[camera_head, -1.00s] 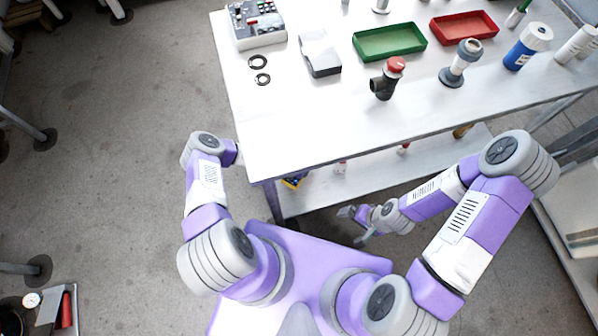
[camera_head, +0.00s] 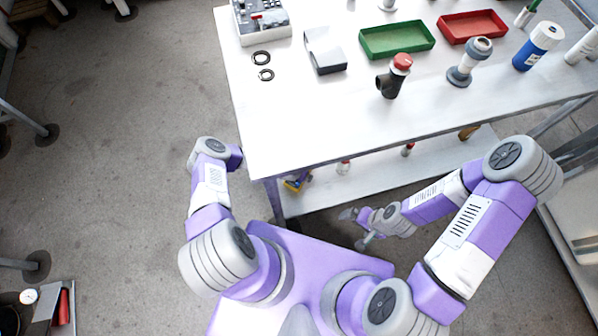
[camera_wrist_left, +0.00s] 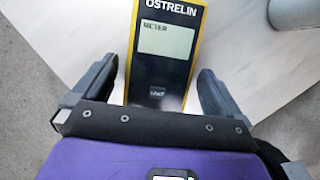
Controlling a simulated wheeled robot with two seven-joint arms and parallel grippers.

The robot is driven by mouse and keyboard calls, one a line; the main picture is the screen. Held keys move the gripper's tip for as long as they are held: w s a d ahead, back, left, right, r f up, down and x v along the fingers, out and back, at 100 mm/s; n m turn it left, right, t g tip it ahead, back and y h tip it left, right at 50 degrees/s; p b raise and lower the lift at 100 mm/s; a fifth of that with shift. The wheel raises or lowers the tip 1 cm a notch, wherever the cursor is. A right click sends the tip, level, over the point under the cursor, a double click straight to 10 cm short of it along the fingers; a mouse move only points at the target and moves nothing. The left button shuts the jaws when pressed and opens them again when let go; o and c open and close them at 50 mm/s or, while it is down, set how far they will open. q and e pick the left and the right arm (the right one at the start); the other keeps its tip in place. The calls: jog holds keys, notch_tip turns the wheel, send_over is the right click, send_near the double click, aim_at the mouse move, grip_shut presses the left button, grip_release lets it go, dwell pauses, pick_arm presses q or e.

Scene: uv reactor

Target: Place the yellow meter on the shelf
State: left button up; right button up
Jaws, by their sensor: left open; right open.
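The yellow meter (camera_wrist_left: 163,55) has a dark face with a pale screen. In the left wrist view it lies between the two fingers of my left gripper (camera_wrist_left: 160,90), which is open, with a gap showing at its sides. In the head view only a small yellow and blue part of the meter (camera_head: 297,183) shows at the left end of the lower shelf (camera_head: 375,173), below the tabletop. My left gripper is hidden under the table edge in the head view. My right gripper (camera_head: 357,226) is open and empty in front of the shelf.
The white tabletop (camera_head: 300,120) holds a control box (camera_head: 262,22), black rings (camera_head: 263,66), a green tray (camera_head: 397,40), a red tray (camera_head: 472,26), a dark valve with a red cap (camera_head: 394,76) and a blue bottle (camera_head: 537,46). Small bottles (camera_head: 343,167) stand on the shelf.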

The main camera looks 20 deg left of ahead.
pick_arm(q)
jog(key=p+v, duration=0.5)
jog(key=v, duration=0.6)
jog(key=shift+r, duration=0.45)
